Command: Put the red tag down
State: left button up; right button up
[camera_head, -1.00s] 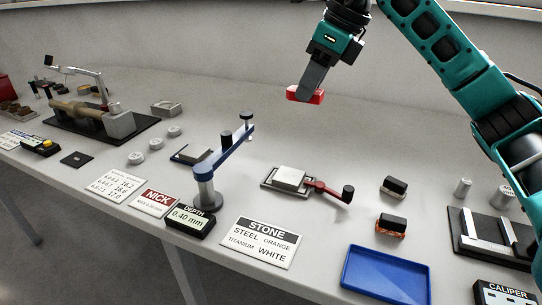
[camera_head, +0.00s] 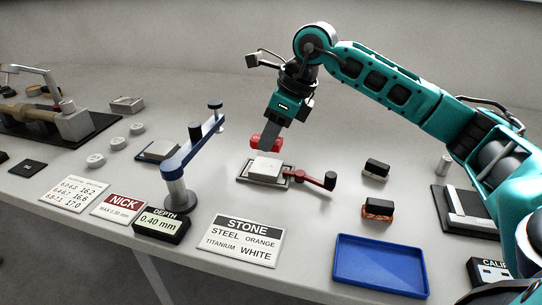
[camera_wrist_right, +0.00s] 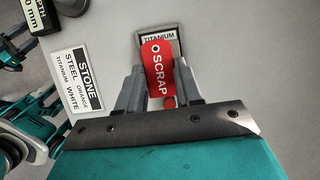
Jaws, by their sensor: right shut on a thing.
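The red tag (camera_wrist_right: 158,72) reads SCRAP in the right wrist view and lies between the two fingers of my right gripper (camera_wrist_right: 160,88). In the head view the red tag (camera_head: 262,142) shows at the tip of the right gripper (camera_head: 268,138), just behind and above a pale block (camera_head: 266,168) on a small dark-edged plate. In the wrist view a TITANIUM label (camera_wrist_right: 158,40) shows on the plate just beyond the tag. I cannot tell whether the tag touches the block.
A red-handled lever (camera_head: 312,178) sticks out right of the plate. A blue arm stand (camera_head: 180,190) is to its left. A blue tray (camera_head: 380,265), a STONE sign (camera_head: 241,240) and two black-topped stones (camera_head: 376,170) are nearby. The bench behind the plate is clear.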

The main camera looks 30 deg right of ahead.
aim_at(271, 166)
jog(key=shift+f, duration=0.65)
notch_tip(271, 166, down, 4)
jog(key=shift+r+b, duration=0.25)
jog(key=shift+b, duration=0.1)
jog(key=shift+f, duration=0.15)
jog(key=o, duration=1)
